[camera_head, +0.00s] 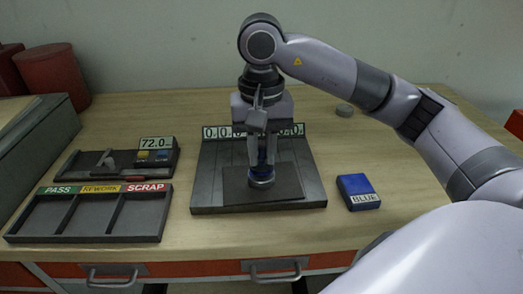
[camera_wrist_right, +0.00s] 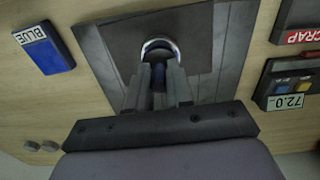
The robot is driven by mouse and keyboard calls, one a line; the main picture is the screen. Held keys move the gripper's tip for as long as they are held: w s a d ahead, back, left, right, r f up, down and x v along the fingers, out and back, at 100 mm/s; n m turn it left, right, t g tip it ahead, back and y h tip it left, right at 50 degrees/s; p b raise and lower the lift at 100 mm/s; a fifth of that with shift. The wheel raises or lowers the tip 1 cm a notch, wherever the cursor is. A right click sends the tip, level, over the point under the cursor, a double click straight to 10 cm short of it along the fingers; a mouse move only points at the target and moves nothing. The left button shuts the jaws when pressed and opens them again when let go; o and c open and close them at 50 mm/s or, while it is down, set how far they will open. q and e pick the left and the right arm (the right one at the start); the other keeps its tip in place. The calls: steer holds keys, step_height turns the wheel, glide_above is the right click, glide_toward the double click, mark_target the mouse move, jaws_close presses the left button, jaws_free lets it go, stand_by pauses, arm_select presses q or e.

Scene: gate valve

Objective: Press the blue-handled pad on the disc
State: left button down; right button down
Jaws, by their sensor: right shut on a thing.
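My right gripper (camera_head: 262,162) points down over the dark square plate (camera_head: 285,183) and is shut on the blue handle of the pad (camera_head: 262,182). The pad stands roughly upright, its round grey foot low at the middle of the plate. In the right wrist view the gripper (camera_wrist_right: 159,75) reaches to the pad, whose shiny round rim (camera_wrist_right: 160,43) shows beyond the fingers. I cannot make out a separate disc; the pad and fingers may hide it. Whether the foot touches what is under it, I cannot tell. My left gripper is not in view.
A blue block marked BLUE (camera_head: 357,191) lies right of the grey base (camera_head: 204,190). A number display (camera_head: 222,132) stands behind. At left are a PASS/REWORK/SCRAP tray (camera_head: 90,237) and a 72.0 gauge (camera_head: 155,150).

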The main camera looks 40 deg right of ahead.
steer(key=shift+r+p, duration=1.7)
steer(key=shift+r, duration=1.2)
